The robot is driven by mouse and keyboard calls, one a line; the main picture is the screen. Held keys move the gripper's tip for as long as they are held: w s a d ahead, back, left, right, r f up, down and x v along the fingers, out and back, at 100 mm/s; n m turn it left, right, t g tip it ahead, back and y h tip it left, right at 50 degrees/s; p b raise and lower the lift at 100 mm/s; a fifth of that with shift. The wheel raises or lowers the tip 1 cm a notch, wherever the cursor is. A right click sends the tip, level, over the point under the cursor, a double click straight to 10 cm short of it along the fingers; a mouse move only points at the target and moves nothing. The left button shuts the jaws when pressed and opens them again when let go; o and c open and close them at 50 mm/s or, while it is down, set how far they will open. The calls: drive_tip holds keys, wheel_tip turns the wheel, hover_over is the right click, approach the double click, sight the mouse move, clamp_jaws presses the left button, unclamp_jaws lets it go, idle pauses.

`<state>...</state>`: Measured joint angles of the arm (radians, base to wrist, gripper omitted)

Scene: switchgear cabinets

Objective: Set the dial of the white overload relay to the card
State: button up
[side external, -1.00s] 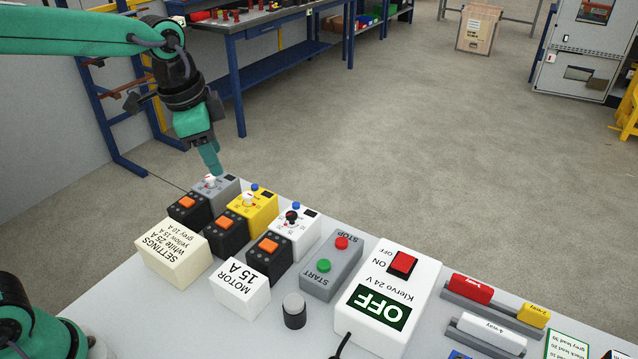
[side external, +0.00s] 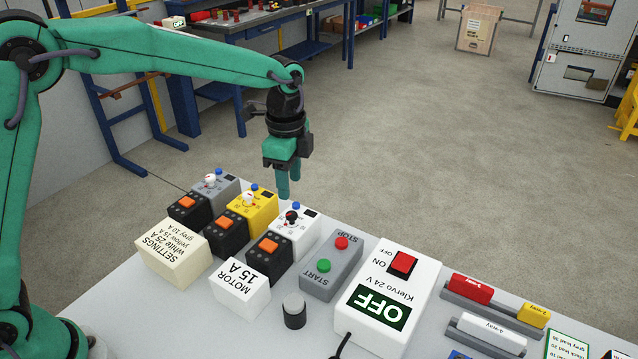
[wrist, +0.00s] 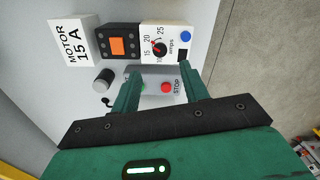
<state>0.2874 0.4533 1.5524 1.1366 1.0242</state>
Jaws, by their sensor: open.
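The white overload relay (side external: 298,242) stands at the right end of a row of three relays, with a black dial (side external: 291,217) and a blue button. In the wrist view its dial (wrist: 158,49) has a red mark among the numbers 15, 20 and 25; the exact setting is too small to tell. The settings card (side external: 172,252) is a cream block reading white 25 A, yellow 15 A, grey 10 A. My gripper (side external: 289,198) is open and empty, just above and behind the white relay. In the wrist view my gripper (wrist: 160,75) has its fingertips apart, below the dial.
The yellow relay (side external: 255,212) and grey relay (side external: 215,190) stand left of the white one. A START/STOP box (side external: 331,265) and a white power supply (side external: 390,290) showing OFF stand right.

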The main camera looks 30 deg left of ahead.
sight(291, 214)
drive_tip(key=shift+f, duration=0.15)
drive_tip(key=shift+f, duration=3.75)
clamp_jaws()
